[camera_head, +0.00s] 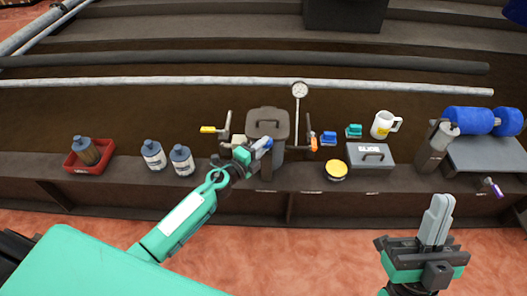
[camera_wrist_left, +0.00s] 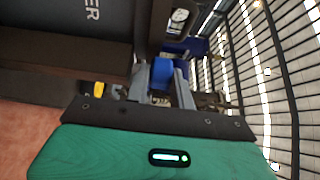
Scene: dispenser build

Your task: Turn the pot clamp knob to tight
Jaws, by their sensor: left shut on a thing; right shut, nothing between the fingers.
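The dark grey lidded pot (camera_head: 268,124) stands upright on the long brown bench. My left gripper (camera_head: 262,147) is at the pot's front left side, shut on a blue knob. In the left wrist view the blue knob (camera_wrist_left: 162,78) sits between the two grey fingers (camera_wrist_left: 160,82). Which way the knob is turned I cannot tell; the fingers hide part of it. My right gripper (camera_head: 437,220) is shut and empty, pointing up in front of the bench at the right.
A yellow-tipped lever (camera_head: 208,130), a dial gauge (camera_head: 299,89) and an orange-tipped part (camera_head: 314,143) are close around the pot. Two bottles (camera_head: 153,154) and a red tray (camera_head: 72,165) stand left. A grey box (camera_head: 370,158), yellow-topped tin (camera_head: 336,169) and white mug (camera_head: 382,125) stand right.

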